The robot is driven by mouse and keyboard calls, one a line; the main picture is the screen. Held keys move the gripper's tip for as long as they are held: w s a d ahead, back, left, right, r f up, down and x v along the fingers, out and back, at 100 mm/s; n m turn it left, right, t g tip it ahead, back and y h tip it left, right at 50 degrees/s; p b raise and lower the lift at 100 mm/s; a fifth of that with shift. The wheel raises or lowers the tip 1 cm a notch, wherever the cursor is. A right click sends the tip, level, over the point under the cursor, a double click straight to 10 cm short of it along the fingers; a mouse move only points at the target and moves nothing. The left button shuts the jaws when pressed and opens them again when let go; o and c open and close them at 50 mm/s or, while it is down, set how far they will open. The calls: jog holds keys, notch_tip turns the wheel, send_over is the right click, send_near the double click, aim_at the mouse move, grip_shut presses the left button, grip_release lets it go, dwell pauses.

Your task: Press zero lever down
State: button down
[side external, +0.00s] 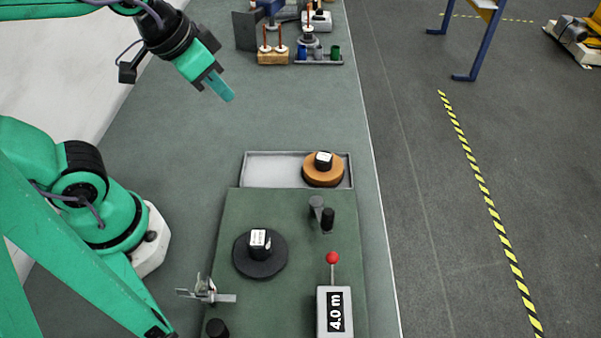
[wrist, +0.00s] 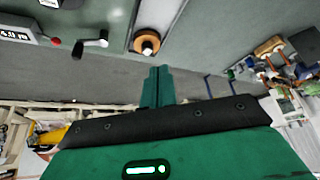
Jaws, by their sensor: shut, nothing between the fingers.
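The zero lever, a thin rod with a red ball (side external: 332,258), stands up behind a grey counter box (side external: 321,312) whose display reads "4.0 m". In the wrist view the red ball (wrist: 56,41) and the counter box (wrist: 18,31) are at the upper left. My gripper (side external: 228,95) is shut and empty, high above the bench at the upper left of the side view, well apart from the lever. In the wrist view its closed fingers (wrist: 158,85) point up at the middle.
A green board (side external: 290,215) carries a black spool (side external: 260,254), a crank handle (side external: 322,213) and a metal clamp (side external: 205,290). A grey tray (side external: 270,168) with a copper roll (side external: 323,173) lies behind it. Small tools on a wooden block (side external: 273,57) stand at the back. Bench between is clear.

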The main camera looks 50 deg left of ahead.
jog(key=w+d+f+m+g+h, duration=0.15)
jog(key=d+m, duration=0.35)
jog(key=d, duration=1.1)
jog(key=s+d+f+m+h, duration=0.1)
jog(key=s+d+f+m, duration=0.1)
jog(key=d, duration=0.5)
jog(key=s+d+f+m+g, duration=0.1)
jog(key=s+d+f, duration=0.2)
jog(key=d, duration=0.4)
jog(key=shift+s+m+h, duration=0.3)
jog(key=shift+m+h, duration=0.05)
jog(key=shift+m, duration=0.05)
jog(key=shift+a+f+g, duration=0.1)
jog(key=shift+f+g, duration=0.05)
jog(key=shift+g, duration=0.1)
send_over(333, 270)
jog(key=shift+a+f, duration=0.2)
jog(key=shift+f, duration=1.8)
jog(key=shift+a+f, duration=0.2)
jog(key=shift+f, duration=1.8)
